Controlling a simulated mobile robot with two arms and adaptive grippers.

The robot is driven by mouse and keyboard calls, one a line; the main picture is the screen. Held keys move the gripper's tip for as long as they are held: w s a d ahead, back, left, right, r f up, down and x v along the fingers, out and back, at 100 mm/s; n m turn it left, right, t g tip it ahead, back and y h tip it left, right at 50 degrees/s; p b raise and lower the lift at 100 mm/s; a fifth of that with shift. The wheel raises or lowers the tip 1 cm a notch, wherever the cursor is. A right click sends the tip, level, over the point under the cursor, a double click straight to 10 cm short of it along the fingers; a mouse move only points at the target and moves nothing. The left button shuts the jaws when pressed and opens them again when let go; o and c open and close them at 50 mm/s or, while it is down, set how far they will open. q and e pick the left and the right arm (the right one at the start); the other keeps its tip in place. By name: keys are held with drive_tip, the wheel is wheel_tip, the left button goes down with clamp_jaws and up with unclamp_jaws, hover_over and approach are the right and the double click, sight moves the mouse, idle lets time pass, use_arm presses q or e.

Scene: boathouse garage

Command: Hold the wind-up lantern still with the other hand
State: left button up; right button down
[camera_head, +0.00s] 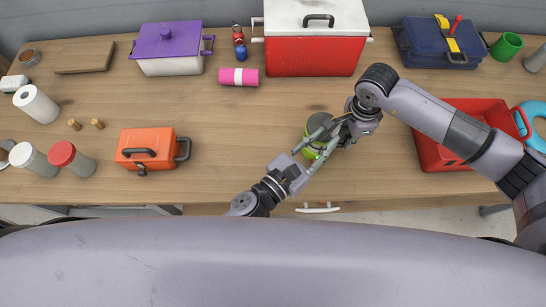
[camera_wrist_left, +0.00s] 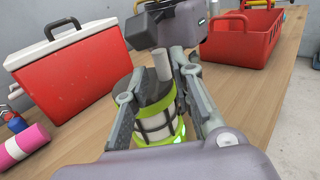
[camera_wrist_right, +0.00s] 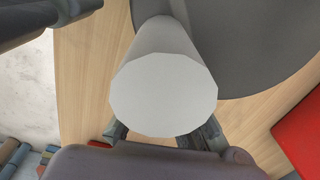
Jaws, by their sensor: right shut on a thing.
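The wind-up lantern (camera_head: 318,121) stands upright on the workbench, with a dark grey top and a bright green base. Its pale body (camera_wrist_left: 156,124) shows in the left wrist view. A light grey crank knob (camera_wrist_right: 163,95) rises from its dark top. My right gripper (camera_head: 336,129) is shut on this knob, its fingers partly hidden behind it in the right wrist view. My left gripper (camera_head: 318,148) is at the lantern's near side, its fingers (camera_wrist_left: 163,112) open on either side of the body. Whether they touch it I cannot tell.
A red and white cooler (camera_head: 310,55) stands behind the lantern, and a red crate (camera_head: 437,157) is to its right. A pink roll (camera_head: 226,76) and an orange case (camera_head: 147,143) are to the left. The bench between the lantern and orange case is clear.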

use_arm(q)
drive_tip(key=shift+x, duration=1.05)
drive_tip(key=shift+a+m+g+h, duration=0.1)
drive_tip(key=shift+m+g+h, duration=0.6)
drive_tip(key=shift+a+m+g+h, duration=0.6)
drive_tip(key=shift+m+g+h, duration=0.3)
drive_tip(key=shift+g, duration=0.3)
drive_tip(key=shift+w+a+m+g+h, duration=0.1)
drive_tip(key=shift+a+m+g+h, duration=0.15)
drive_tip(key=shift+m+g+h, duration=0.65)
drive_tip(key=r+v, duration=0.1)
drive_tip(key=v, duration=1.1)
drive_tip(key=f+m+y, duration=0.1)
drive_tip(key=m, duration=0.1)
drive_tip(key=f+m+y, duration=0.1)
drive_tip(key=f+m, duration=0.1)
drive_tip(key=m, duration=0.1)
drive_tip(key=f+m+y, duration=0.1)
drive_tip(key=m, duration=0.2)
drive_tip(key=shift+d+f, duration=0.25)
drive_tip(key=shift+d, duration=0.05)
